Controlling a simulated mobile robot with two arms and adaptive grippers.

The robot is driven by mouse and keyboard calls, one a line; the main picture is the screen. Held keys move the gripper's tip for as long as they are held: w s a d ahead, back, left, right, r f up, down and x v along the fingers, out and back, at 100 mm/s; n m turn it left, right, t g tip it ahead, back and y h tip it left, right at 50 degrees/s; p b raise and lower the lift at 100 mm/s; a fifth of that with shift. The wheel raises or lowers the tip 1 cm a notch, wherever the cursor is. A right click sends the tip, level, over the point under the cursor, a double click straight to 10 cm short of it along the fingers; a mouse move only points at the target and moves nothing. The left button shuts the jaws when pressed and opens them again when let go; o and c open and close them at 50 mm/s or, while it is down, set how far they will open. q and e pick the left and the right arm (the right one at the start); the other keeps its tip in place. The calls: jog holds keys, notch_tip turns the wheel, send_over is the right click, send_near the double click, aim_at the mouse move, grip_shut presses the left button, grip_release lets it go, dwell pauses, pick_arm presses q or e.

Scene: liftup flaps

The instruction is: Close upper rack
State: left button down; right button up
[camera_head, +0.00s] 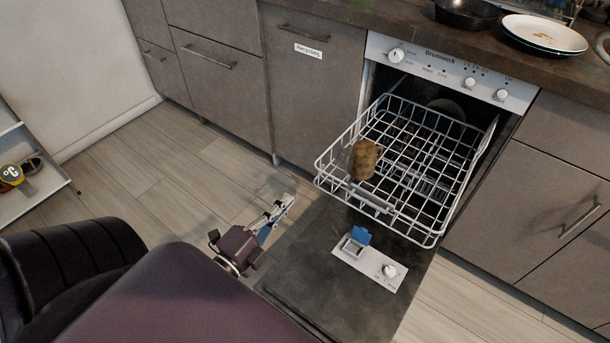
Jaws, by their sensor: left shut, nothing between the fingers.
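The upper rack (433,155) is a white wire basket, pulled far out of the dishwasher (440,62) over its lowered door (335,290). A brown mug-like item (364,160) sits in the rack near its front left corner. A dark round item (447,108) shows toward the back of the machine. My left gripper (284,203) is shut and empty, left of the door and apart from the rack's front left corner. My right gripper does not show.
The door carries a detergent compartment with a blue flap (360,236). Grey cabinets stand on both sides. The countertop above holds a plate (544,34) and a dark pan (467,12). A low shelf (35,185) stands at far left. The floor between is clear.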

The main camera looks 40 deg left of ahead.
aim_at(322, 172)
pick_arm(q)
jog(key=w, duration=0.3)
jog(key=w+f+m, duration=0.1)
jog(key=w, duration=0.3)
jog(key=w+d+m, duration=0.1)
jog(key=w, duration=0.3)
jog(key=shift+w+f+h, duration=0.2)
jog(key=shift+w+h, duration=0.05)
jog(key=shift+h, duration=0.05)
